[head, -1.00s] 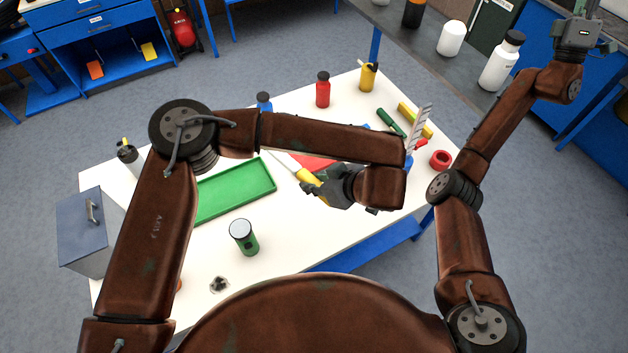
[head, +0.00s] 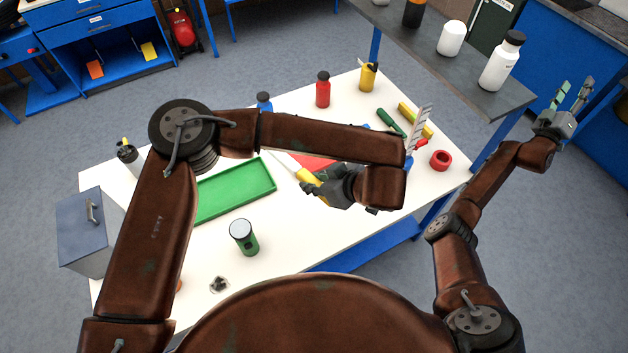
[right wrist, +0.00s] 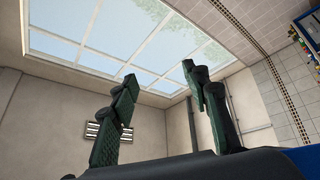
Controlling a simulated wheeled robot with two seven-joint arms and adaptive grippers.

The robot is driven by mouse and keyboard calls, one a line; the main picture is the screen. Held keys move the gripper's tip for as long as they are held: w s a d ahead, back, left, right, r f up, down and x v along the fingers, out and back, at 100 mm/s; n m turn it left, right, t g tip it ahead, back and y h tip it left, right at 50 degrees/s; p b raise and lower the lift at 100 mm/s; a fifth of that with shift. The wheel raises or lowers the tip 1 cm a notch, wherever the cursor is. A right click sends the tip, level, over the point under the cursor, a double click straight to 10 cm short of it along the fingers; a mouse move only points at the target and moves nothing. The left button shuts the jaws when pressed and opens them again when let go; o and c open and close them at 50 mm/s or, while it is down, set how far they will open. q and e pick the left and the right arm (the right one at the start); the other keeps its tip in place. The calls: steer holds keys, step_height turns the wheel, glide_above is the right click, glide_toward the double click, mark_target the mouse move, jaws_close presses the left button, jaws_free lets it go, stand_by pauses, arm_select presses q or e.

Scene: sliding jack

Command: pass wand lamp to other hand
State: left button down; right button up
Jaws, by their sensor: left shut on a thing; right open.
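The wand lamp (head: 308,176), a yellow body with a long white part, shows at my left gripper (head: 312,188) over the middle of the white table in the head view. The left gripper is shut on it. The arm and gripper hide part of it. My right gripper (head: 571,96) is raised off to the right, beyond the table's right edge, open and empty. The lamp is not in that view.
On the white table (head: 300,235) are a green tray (head: 235,193), a green cylinder (head: 243,238), a red bottle (head: 322,90), a yellow bottle (head: 369,77) and a red ring (head: 440,160). A grey bench (head: 440,65) with bottles stands behind. Floor is open at right.

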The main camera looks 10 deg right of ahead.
steer(key=a+f+g+y, duration=0.1)
steer(key=a+f+y, duration=0.15)
steer(key=f, duration=1.25)
steer(key=a+f+g+y, duration=0.2)
steer(key=f+y, duration=0.1)
steer(key=f, duration=1.3)
steer(key=s+a+f+g+y, duration=0.15)
steer(key=s+a+f, duration=0.3)
steer(key=f, duration=0.55)
steer(key=s+a+f+g+y, duration=0.1)
steer(key=s+a+f+y, duration=0.3)
steer(key=f, duration=0.6)
steer(key=s+a+f+g+h, duration=0.1)
steer(key=s+a+f, duration=0.2)
steer(key=a+f, duration=0.5)
steer(key=s+a+f+g+y, duration=0.2)
steer(key=s+a+f, duration=0.5)
steer(key=s+f, duration=0.4)
steer(key=s+a+f+g+y, duration=0.2)
steer(key=s+a+f, duration=0.4)
steer(key=s+f, duration=0.5)
steer(key=s+a+f+g+y, duration=0.1)
steer(key=s+a+f, duration=0.3)
steer(key=s+a, duration=0.5)
steer(key=s+a+f+g+y, duration=0.1)
steer(key=s+a+f+g, duration=0.2)
steer(key=s+a, duration=0.6)
steer(key=shift+s+a+f, duration=0.35)
steer(key=shift+s+f, duration=0.5)
steer(key=shift+s, duration=2.4)
